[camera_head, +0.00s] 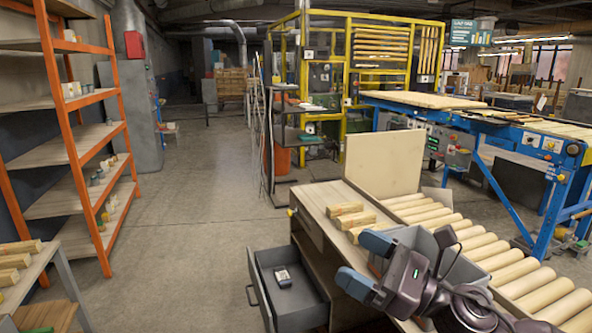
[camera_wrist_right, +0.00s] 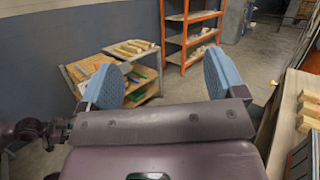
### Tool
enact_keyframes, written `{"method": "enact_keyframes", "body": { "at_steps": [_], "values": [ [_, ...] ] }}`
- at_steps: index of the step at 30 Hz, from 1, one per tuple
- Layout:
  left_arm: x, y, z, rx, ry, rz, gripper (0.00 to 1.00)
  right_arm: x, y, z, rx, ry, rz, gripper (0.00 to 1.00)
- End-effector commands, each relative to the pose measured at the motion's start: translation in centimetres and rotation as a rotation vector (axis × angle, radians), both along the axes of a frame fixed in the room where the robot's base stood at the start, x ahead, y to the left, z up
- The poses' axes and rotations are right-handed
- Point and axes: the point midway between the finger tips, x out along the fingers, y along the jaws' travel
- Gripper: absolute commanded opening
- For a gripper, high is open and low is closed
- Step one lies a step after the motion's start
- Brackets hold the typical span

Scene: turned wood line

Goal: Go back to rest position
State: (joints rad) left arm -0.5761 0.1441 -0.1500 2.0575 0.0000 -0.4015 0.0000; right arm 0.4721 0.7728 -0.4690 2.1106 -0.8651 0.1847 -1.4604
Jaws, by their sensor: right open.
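My right gripper (camera_head: 362,262) is at the lower right of the head view, above the front of the wooden bench (camera_head: 317,203). Its two blue fingers are apart with nothing between them. The right wrist view shows the same open fingers (camera_wrist_right: 163,80), with floor and a small shelf table beyond them. My left gripper is in neither view.
An open grey drawer (camera_head: 288,312) juts from the bench, holding a small dark device (camera_head: 283,278). Wood blocks (camera_head: 345,209) lie on the bench beside a grey bin (camera_head: 462,268) and roller conveyor (camera_head: 505,262). An orange shelf (camera_head: 75,150) stands left; the aisle between is clear.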

Motion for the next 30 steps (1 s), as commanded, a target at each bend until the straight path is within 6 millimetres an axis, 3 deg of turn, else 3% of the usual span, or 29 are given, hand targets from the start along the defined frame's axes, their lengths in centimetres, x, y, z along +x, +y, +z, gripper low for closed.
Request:
{"method": "enact_keyframes", "body": {
  "at_steps": [8, 14, 20, 24, 29, 30],
  "values": [
    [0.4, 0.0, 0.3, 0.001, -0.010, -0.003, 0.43, -0.3, -6.2, -5.4, 0.678, 0.667, -0.268, 0.89],
    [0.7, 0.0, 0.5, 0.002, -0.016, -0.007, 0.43, -3.0, -11.5, -12.4, 1.195, 1.087, -0.495, 0.89],
    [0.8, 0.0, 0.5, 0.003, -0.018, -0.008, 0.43, -9.2, -15.7, -20.2, 1.744, 1.409, -0.774, 0.89],
    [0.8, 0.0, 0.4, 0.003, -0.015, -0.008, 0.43, -15.2, -17.4, -24.9, 2.124, 1.542, -1.001, 0.89],
    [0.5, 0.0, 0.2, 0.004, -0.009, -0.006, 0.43, -20.7, -18.0, -27.8, 2.423, 1.579, -1.210, 0.89],
    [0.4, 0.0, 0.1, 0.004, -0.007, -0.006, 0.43, -21.7, -18.0, -28.2, -2.396, -1.529, 1.211, 0.89]
  ]
}}
